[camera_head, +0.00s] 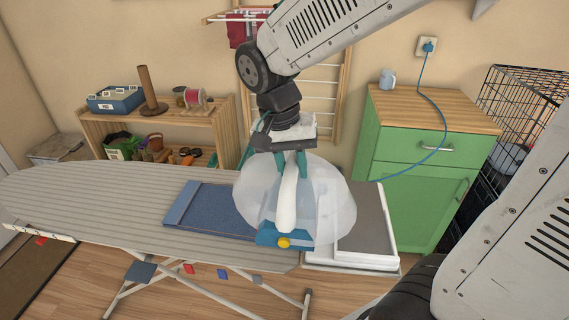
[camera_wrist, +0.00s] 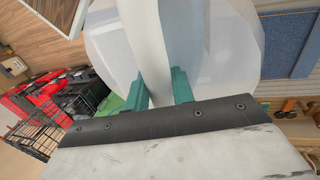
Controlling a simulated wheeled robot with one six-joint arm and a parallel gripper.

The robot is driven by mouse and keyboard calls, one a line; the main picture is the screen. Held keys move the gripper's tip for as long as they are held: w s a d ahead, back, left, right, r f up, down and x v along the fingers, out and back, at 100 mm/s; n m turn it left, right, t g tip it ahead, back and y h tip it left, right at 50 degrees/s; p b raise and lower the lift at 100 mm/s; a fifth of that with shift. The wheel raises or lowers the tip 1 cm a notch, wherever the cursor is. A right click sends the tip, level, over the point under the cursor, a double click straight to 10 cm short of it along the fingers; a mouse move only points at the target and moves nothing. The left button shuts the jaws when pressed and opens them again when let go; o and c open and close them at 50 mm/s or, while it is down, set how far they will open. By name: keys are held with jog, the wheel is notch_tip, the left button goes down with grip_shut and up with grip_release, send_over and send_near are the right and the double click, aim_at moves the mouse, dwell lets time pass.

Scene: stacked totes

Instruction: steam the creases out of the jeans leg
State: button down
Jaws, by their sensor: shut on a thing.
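My gripper (camera_head: 291,163) has teal fingers closed on the white handle of a steam iron (camera_head: 287,205); the fingers also show in the wrist view (camera_wrist: 158,88). The iron has a blue base and a yellow knob. A pale translucent rounded shape surrounds it; I cannot tell whether this is steam or part of the iron. The jeans leg (camera_head: 211,210) is a flat blue strip on the ironing board (camera_head: 105,205). Its right end is hidden behind the iron and pale shape. In the wrist view the jeans (camera_wrist: 275,42) lie at upper right. Contact between iron and cloth is unclear.
A grey pad in a white frame (camera_head: 368,215) is at the board's right end. A blue cord (camera_head: 437,110) runs from the wall socket past the green cabinet (camera_head: 415,170). A wooden shelf (camera_head: 165,120) stands behind; a wire cage (camera_head: 515,110) is at right.

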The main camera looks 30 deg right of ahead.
jog(key=shift+s+d+r, duration=0.1)
jog(key=shift+s+r, duration=0.35)
jog(key=shift+s, duration=0.55)
jog(key=shift+s+a+r, duration=0.1)
jog(key=shift+s+r, duration=0.35)
jog(key=shift+s, duration=0.6)
jog(key=shift+s+d+r, duration=0.1)
jog(key=shift+s+r, duration=0.35)
jog(key=shift+s, duration=0.55)
